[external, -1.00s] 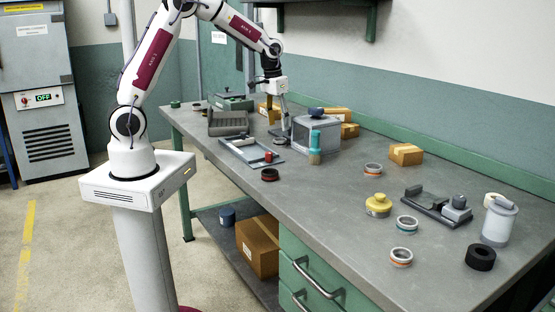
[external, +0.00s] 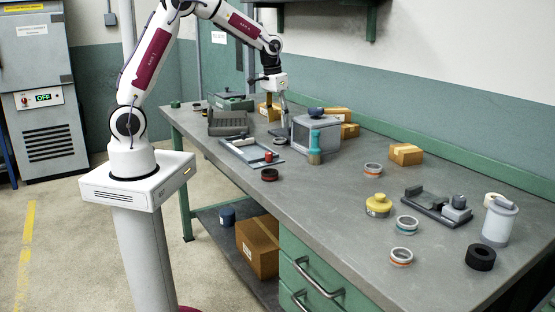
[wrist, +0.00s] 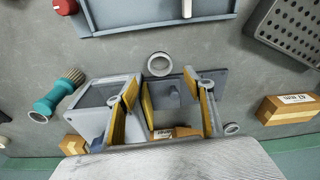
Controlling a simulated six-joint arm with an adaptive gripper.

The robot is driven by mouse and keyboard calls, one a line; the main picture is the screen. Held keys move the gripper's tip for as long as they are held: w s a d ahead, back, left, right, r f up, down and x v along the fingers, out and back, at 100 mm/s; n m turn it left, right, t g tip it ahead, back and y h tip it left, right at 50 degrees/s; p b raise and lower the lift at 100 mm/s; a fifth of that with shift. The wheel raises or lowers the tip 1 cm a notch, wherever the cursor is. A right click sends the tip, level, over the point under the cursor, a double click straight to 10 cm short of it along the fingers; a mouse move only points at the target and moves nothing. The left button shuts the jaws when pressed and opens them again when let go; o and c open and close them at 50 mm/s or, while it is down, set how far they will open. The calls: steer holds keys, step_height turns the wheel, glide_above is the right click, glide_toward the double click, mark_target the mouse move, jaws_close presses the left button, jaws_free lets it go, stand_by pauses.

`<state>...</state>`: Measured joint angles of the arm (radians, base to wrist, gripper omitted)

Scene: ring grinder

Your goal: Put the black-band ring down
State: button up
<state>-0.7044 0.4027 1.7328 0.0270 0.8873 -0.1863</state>
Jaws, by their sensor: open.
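A pale metal ring with a dark inside (wrist: 159,64) lies flat on the bench in the wrist view, beside the blue-grey tray. It also shows as a small grey ring (external: 280,141) in the external view, between the tray and the grey box. Its band colour is too small to be sure of, but it may be the black-band ring. My gripper (wrist: 163,86) is open, with yellow-padded fingers and nothing held between them. It hangs above the bench, slightly behind the ring. In the external view my gripper (external: 279,113) is left of the grey box.
The grey box (external: 316,135) and a teal brush (external: 314,147) stand close on the right. The tray (external: 251,151) is in front. A second ring (wrist: 232,128) lies nearby in the wrist view. Cardboard boxes (external: 337,116) stand behind. The bench's middle front is mostly clear.

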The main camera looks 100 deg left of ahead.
steer(key=shift+d+r, duration=0.1)
steer(key=s+d+r+m+t, duration=0.1)
steer(key=d+r+m, duration=0.1)
steer(key=d+r, duration=0.35)
steer(key=s+d+r+m+t, duration=0.1)
steer(key=s+d+r, duration=0.1)
steer(key=d, duration=0.6)
steer(key=s+d+r+m, duration=0.1)
steer(key=d+r+m, duration=0.1)
steer(key=d+r, duration=0.35)
steer(key=s+d+f+m+t+h, duration=0.1)
steer(key=s+d+m, duration=0.4)
steer(key=s+d, duration=0.8)
steer(key=shift+s+d+t, duration=0.2)
steer(key=shift+d+t, duration=0.7)
steer(key=shift+d, duration=0.25)
steer(key=shift+c, duration=1.2)
